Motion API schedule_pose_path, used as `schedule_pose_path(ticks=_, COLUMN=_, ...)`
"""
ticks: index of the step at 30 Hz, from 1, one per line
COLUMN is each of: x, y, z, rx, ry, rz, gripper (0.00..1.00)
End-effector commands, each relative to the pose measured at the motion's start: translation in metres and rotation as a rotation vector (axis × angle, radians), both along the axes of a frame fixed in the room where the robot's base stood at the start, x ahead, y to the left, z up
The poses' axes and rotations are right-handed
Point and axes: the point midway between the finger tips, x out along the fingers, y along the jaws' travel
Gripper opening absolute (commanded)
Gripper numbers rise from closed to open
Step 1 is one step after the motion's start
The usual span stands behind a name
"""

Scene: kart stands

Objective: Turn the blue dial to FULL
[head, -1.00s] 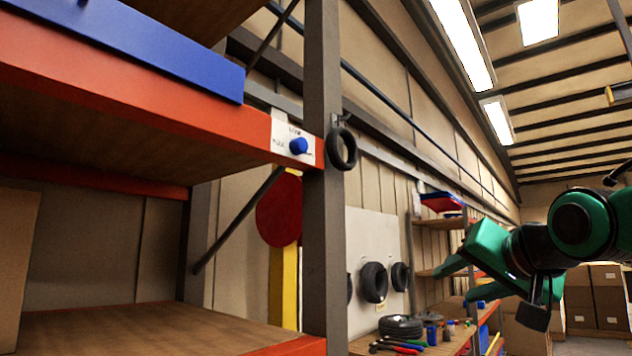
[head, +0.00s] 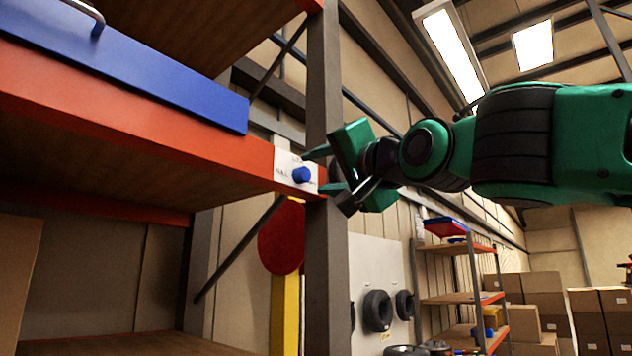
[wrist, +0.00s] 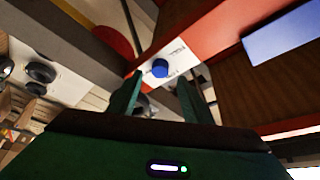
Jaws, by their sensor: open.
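The blue dial (head: 301,175) sits on a white label plate (head: 284,165) fixed to the end of the orange shelf beam, beside the grey post. In the wrist view the dial (wrist: 160,68) lies ahead of and between the two green fingers (wrist: 164,92), with nothing held. I cannot tell whether either finger touches it.
The grey upright post (head: 325,250) stands just right of the dial, behind my gripper. A blue bin (head: 150,65) rests on the orange beam (head: 130,125) at upper left. Tyres (head: 377,310) hang on a board beyond the post. Boxes (head: 530,325) stand far right.

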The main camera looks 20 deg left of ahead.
Motion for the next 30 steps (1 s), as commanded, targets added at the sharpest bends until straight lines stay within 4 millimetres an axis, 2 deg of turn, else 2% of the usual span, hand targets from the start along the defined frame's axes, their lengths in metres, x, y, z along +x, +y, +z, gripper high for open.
schedule_pose_path(ticks=3, x=0.012, y=0.014, z=0.004, rx=-0.001, ry=0.001, rz=0.0, gripper=0.45)
schedule_pose_path(ticks=9, x=0.025, y=0.028, z=0.009, rx=0.0, ry=0.001, rz=-0.001, gripper=0.45)
schedule_pose_path(ticks=22, x=0.03, y=0.032, z=0.011, rx=-0.001, ry=0.0, rz=-0.001, gripper=0.45)
schedule_pose_path(ticks=23, x=0.03, y=0.032, z=0.011, rx=-0.002, ry=0.001, rz=-0.001, gripper=0.4)
schedule_pose_path(ticks=27, x=0.03, y=0.032, z=0.011, rx=-0.002, ry=0.001, rz=-0.001, gripper=0.06)
schedule_pose_path(ticks=29, x=0.03, y=0.032, z=0.01, rx=-0.002, ry=0.001, rz=-0.001, gripper=0.03)
schedule_pose_path(ticks=30, x=0.03, y=0.023, z=0.011, rx=-0.001, ry=0.0, rz=-0.002, gripper=0.04)
